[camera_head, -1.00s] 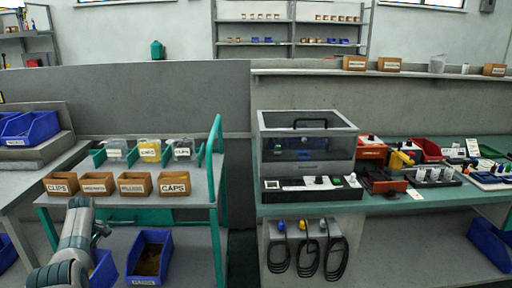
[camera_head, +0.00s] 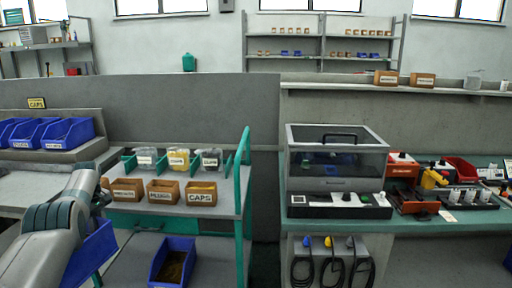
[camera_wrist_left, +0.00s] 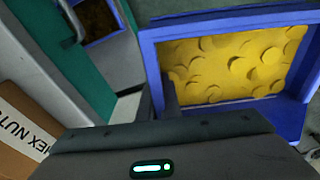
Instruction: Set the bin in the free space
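My left gripper (camera_wrist_left: 158,98) is shut on the rim wall of a blue bin full of yellow discs (camera_wrist_left: 228,62). In the head view the bin (camera_head: 92,252) hangs tilted beside my left forearm, in front of the small bench, and the fingers are hidden. Several blue bins (camera_head: 68,133) stand in a row on a raised grey shelf (camera_head: 88,150) at the left. A bare strip of shelf shows to the right of the row. A yellow CAPS sign (camera_head: 37,103) is above the row. My right gripper is out of view.
The small bench holds labelled wooden boxes, including CAPS (camera_head: 201,194), and clear-fronted containers (camera_head: 178,158). Another blue bin (camera_head: 174,262) sits on its lower shelf. A green upright (camera_head: 240,180) edges the bench. The grey surface below the raised shelf is partly clear.

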